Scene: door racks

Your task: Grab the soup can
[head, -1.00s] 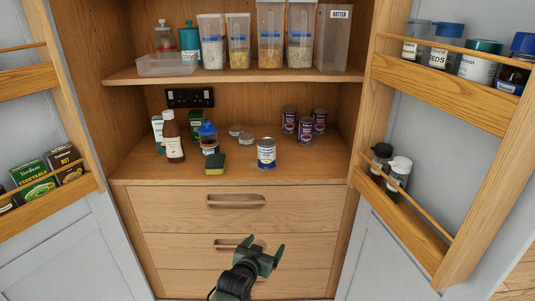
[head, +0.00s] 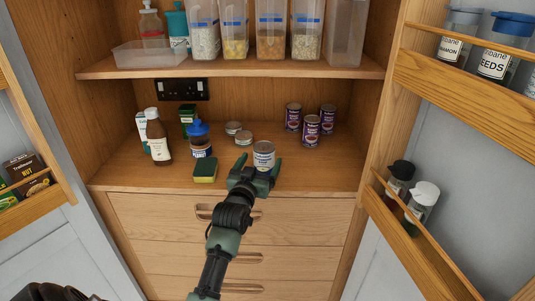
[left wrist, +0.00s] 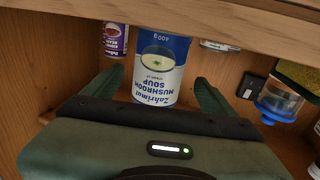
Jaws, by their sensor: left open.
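The soup can (head: 264,153) is white and blue and stands upright on the cupboard's middle shelf, near its front edge. In the left wrist view it appears upside down, and the label on the can (left wrist: 160,72) reads mushroom soup. My left gripper (head: 259,161) is open at the shelf's front edge, facing the can. Its fingers lie to either side of the can's near part. In the left wrist view the can is between the spread fingers of the gripper (left wrist: 160,80), with visible gaps. The can's lower part is hidden by the gripper. My right gripper is not seen.
A green and yellow sponge (head: 205,171), a blue-lidded jar (head: 201,141) and a brown bottle (head: 157,138) stand left of the can. Flat tins (head: 243,138) and several purple cans (head: 311,131) are behind it.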

